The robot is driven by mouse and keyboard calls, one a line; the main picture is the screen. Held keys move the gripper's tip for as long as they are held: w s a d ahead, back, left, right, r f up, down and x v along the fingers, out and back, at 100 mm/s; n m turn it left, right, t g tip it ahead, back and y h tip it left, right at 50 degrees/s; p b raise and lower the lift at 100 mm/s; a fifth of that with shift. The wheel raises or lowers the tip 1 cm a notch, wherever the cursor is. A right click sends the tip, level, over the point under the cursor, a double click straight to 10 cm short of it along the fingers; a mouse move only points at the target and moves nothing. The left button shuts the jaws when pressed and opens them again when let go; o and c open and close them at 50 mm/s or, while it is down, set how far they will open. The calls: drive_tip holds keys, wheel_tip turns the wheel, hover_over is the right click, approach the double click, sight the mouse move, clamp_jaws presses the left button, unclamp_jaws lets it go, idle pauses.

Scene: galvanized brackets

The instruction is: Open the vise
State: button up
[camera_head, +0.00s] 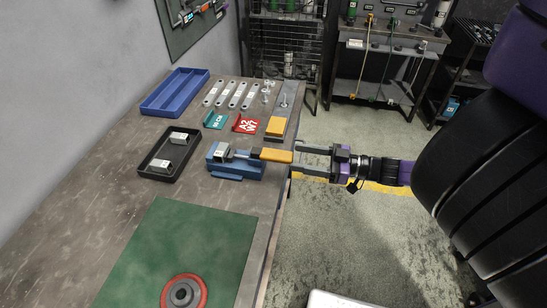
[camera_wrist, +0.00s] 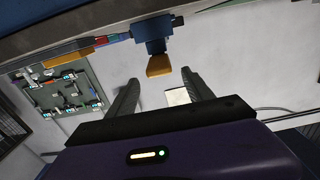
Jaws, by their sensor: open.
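The blue vise (camera_head: 236,163) sits on the workbench near its right edge. Its yellow-orange handle (camera_head: 276,155) points right, past the bench edge. My gripper (camera_head: 298,160) is open at the end of the handle, with its fingers reaching left toward it. In the wrist view the vise (camera_wrist: 153,30) and handle (camera_wrist: 160,65) show ahead of my gripper (camera_wrist: 158,78), the handle's end between the lines of the two fingers. I cannot tell whether the fingers touch the handle.
On the workbench (camera_head: 90,220) stand a blue tray (camera_head: 152,108), a black tray (camera_head: 151,172) with metal brackets, and several flat metal pieces (camera_head: 231,95). Teal and red labelled holders and an orange block (camera_head: 275,126) lie behind the vise. A green mat (camera_head: 190,240) lies in front.

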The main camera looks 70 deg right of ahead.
sight(262, 151)
drive_tip(key=w, duration=0.2)
drive_tip(key=w+p, duration=0.1)
drive_tip(key=w, duration=0.3)
drive_tip(key=shift+w+a+f, duration=0.1)
drive_tip(key=shift+w+a, duration=0.15)
drive_tip(key=shift+w, duration=0.05)
clamp_jaws()
